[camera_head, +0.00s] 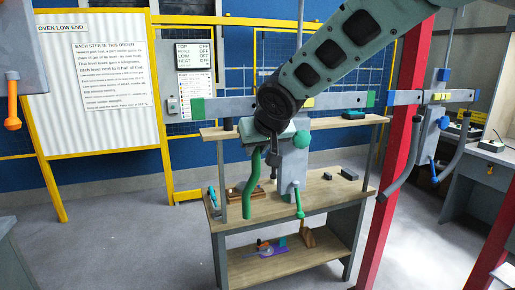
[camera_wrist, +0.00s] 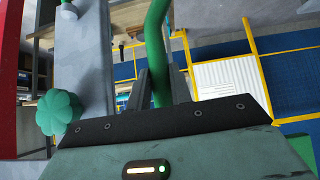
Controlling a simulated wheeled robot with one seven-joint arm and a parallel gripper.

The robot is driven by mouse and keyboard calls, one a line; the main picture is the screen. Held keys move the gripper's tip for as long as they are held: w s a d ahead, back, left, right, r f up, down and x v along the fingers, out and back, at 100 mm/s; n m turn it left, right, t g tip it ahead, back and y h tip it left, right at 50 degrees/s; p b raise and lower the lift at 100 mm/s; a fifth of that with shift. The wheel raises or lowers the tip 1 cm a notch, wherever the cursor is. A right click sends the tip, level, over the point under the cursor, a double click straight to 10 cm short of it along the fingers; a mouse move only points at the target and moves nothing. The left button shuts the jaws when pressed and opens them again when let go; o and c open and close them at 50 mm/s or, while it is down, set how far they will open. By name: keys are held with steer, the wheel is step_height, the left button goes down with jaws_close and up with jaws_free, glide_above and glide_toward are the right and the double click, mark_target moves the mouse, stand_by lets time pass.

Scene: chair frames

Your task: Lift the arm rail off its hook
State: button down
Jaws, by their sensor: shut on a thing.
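The green curved arm rail (camera_head: 252,187) hangs down in front of the workbench in the head view. My gripper (camera_wrist: 158,88) is shut on it; the green rod (camera_wrist: 154,45) runs between the two dark fingers in the wrist view. In the head view my arm comes down from the upper right and covers the rail's upper end. Its hook is hidden there, so I cannot tell whether the rail touches it. A grey upright plate (camera_head: 291,170) with a green knob (camera_head: 301,140) and a green-handled lever (camera_head: 298,200) stands just right of the rail.
A long grey crossbar (camera_head: 225,107) runs behind my arm. A wooden workbench (camera_head: 330,195) with small items stands below. On the right are a red post (camera_head: 390,190) and grey curved rails (camera_head: 403,165) hanging from another crossbar (camera_head: 460,96). Floor at left is clear.

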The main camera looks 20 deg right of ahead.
steer(key=shift+r, duration=0.4)
steer(key=shift+s+b, duration=1.55)
steer(key=shift+b, duration=0.45)
steer(key=shift+s, duration=0.25)
steer(key=shift+s+r+b, duration=0.25)
steer(key=shift+s+b, duration=0.5)
steer(key=shift+s, duration=0.35)
steer(key=shift+s+r+b, duration=0.25)
steer(key=shift+s+b, duration=0.45)
steer(key=shift+s, duration=0.4)
